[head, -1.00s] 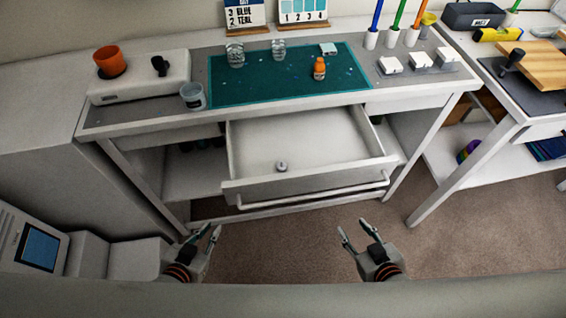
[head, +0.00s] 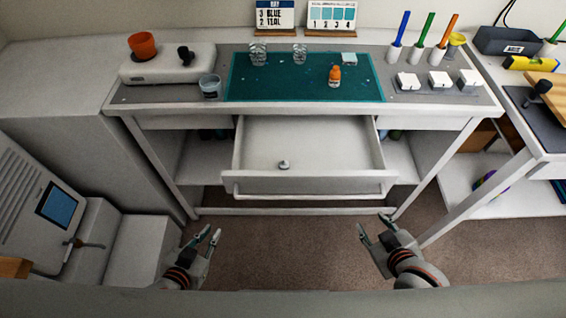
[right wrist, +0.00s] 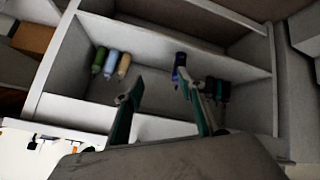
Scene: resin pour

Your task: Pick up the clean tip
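A small grey metallic piece (head: 284,164) lies in the open drawer (head: 330,180), left of its middle. It may be the clean tip, but it is too small to tell. My left gripper (head: 209,234) is open and empty, in front of the drawer and to its left. My right gripper (head: 372,223) is open and empty, in front of the drawer's right side. In the right wrist view my right gripper (right wrist: 158,80) shows its two fingers apart, with nothing between them, facing shelves with several bottles (right wrist: 110,62).
The bench carries a teal mat (head: 300,85) with two clear cups and an orange bottle (head: 335,76). A white scale (head: 168,65) stands at the left. Coloured pens (head: 424,30) stand at the back right. Carpet before the drawer is clear. A second table (head: 540,140) stands at the right.

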